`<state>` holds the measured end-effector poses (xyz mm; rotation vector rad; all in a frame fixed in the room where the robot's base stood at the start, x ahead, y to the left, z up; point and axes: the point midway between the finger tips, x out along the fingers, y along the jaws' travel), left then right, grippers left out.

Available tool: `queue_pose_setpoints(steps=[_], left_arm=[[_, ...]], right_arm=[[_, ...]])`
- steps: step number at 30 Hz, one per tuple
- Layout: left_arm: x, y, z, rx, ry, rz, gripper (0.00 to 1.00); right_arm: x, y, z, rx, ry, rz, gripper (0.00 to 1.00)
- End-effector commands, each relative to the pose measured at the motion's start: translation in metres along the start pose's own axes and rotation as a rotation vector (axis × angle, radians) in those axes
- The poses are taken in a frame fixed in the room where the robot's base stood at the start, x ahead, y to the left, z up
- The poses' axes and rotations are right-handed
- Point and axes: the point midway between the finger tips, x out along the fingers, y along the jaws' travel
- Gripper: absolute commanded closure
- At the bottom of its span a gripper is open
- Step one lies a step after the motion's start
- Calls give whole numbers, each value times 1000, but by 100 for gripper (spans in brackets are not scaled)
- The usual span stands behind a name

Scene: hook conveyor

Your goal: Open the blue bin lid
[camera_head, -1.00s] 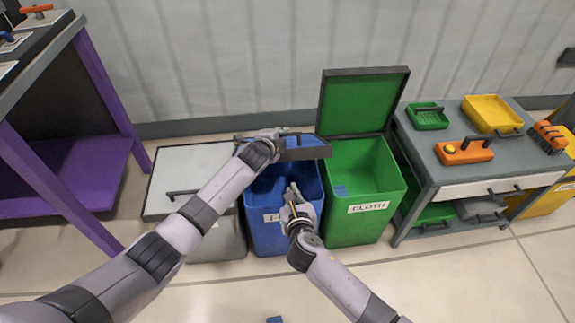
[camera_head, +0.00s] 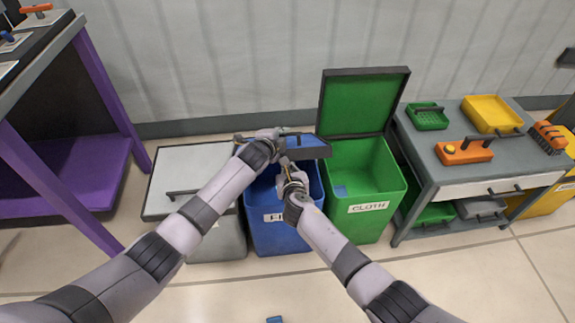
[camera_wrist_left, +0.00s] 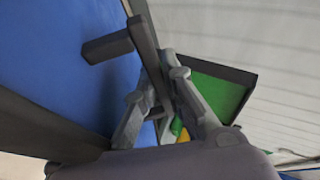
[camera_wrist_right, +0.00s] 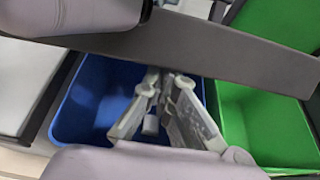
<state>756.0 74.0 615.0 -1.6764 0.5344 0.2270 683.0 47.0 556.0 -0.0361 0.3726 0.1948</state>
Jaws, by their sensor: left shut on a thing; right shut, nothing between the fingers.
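The blue bin (camera_head: 281,238) stands between a grey bin and a green bin. Its lid (camera_head: 308,146), blue with a dark frame, is partly raised and tilted over the opening. My left gripper (camera_head: 278,134) is shut on the lid's dark handle (camera_wrist_left: 106,46); the dark bar runs between its fingers in the left wrist view (camera_wrist_left: 158,105). My right gripper (camera_head: 283,163) is shut and empty at the front of the lid, above the bin opening. In the right wrist view its fingertips (camera_wrist_right: 162,75) are close under the lid's dark edge (camera_wrist_right: 200,45); contact is unclear.
The green bin (camera_head: 350,225) on the right has its lid (camera_head: 360,105) standing open. The grey bin (camera_head: 215,240) on the left is closed. A purple shelf unit (camera_head: 75,170) is at left, a workbench (camera_head: 430,155) at right. A small blue piece (camera_head: 274,320) lies on the floor.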

Motion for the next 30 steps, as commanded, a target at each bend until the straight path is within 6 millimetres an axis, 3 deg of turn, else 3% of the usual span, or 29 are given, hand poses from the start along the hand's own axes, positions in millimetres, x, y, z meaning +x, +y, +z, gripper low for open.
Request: queue_pose_setpoints(steps=[11,18,25,26,30], left_arm=[[0,-2,0,2,1,-4,100],[0,-2,0,2,1,-4,100],[0,0,0,2,1,-1,100],[0,0,-1,2,1,-1,89],[0,2,-1,1,1,3,82]], right_arm=[[0,0,3,-1,0,0,100],[3,0,21,-1,-3,0,100],[4,0,26,0,-10,1,100],[4,0,27,0,-11,1,100],[4,1,28,0,-13,2,100]])
